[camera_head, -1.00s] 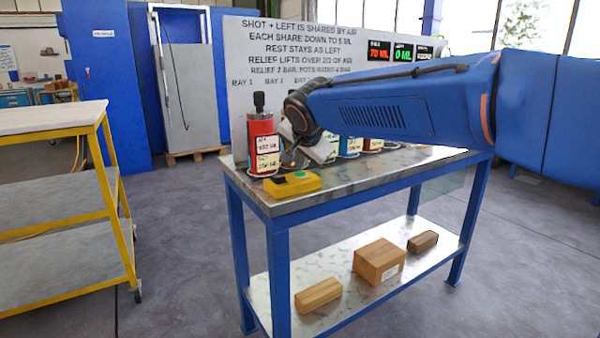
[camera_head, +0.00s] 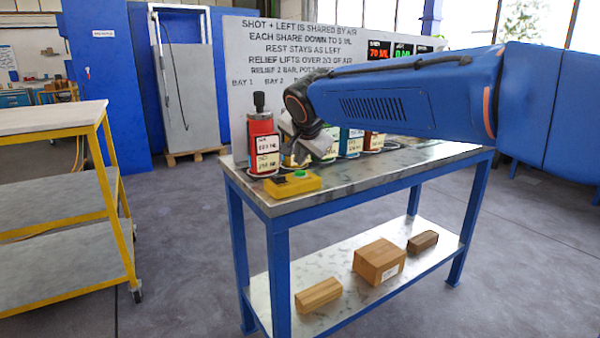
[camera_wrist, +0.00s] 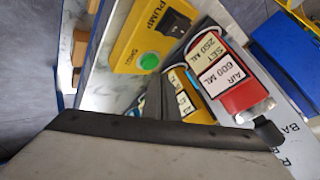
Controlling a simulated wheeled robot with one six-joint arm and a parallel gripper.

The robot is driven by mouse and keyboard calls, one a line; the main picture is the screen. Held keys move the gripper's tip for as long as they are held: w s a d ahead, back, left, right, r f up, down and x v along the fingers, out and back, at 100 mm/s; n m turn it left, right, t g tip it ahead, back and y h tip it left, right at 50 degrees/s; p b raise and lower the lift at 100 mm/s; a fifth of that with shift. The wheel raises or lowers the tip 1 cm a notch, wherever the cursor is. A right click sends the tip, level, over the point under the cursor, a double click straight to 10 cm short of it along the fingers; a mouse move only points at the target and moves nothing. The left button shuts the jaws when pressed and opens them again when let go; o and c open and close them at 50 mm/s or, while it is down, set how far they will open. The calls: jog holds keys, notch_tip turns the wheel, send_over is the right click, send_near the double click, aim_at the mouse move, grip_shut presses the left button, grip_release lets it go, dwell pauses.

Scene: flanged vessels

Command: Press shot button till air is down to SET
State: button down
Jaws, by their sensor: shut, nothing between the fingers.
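The yellow button box (camera_head: 290,185) sits on the near left corner of the bench top. Its green button (camera_wrist: 149,61) shows in the wrist view beside the word SHOT, with PUMP lettered further along the box. The red vessel (camera_head: 262,142) stands upright behind the box. In the wrist view the red vessel (camera_wrist: 240,92) bears labels reading AIR 600 ML and SET 250 ML. My gripper (camera_wrist: 156,96) is shut and empty, close beside the box and apart from the green button. In the head view its fingertips are hard to make out beside the red vessel.
Other vessels, one with a yellow label (camera_head: 330,148), stand in a row to the right, partly hidden by my arm. A sign board (camera_head: 290,60) behind carries a red display (camera_head: 379,52) reading 70 ML. Wooden blocks (camera_head: 379,260) lie on the lower shelf.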

aim_at(301, 173)
jog(key=shift+r, duration=2.5)
jog(key=s+d+f+n+g+h, duration=0.1)
jog(key=s+d+f+n, duration=0.1)
jog(key=s+d+f, duration=0.55)
jog(key=s+d+f+n+g+h, duration=0.1)
jog(key=s+d+f, duration=0.2)
jog(key=s+d, duration=0.9)
jog(key=s+d+f+n+g, duration=0.1)
jog(key=s+d+f+n, duration=0.1)
jog(key=s+d+f, duration=0.4)
jog(key=s+d+f+n+g, duration=0.1)
jog(key=s+d+f+n, duration=0.1)
jog(key=s+d+f, duration=0.4)
jog(key=s+f, duration=0.5)
jog(key=s, duration=0.2)
jog(key=shift+d+f, duration=0.15)
jog(key=shift+d, duration=0.25)
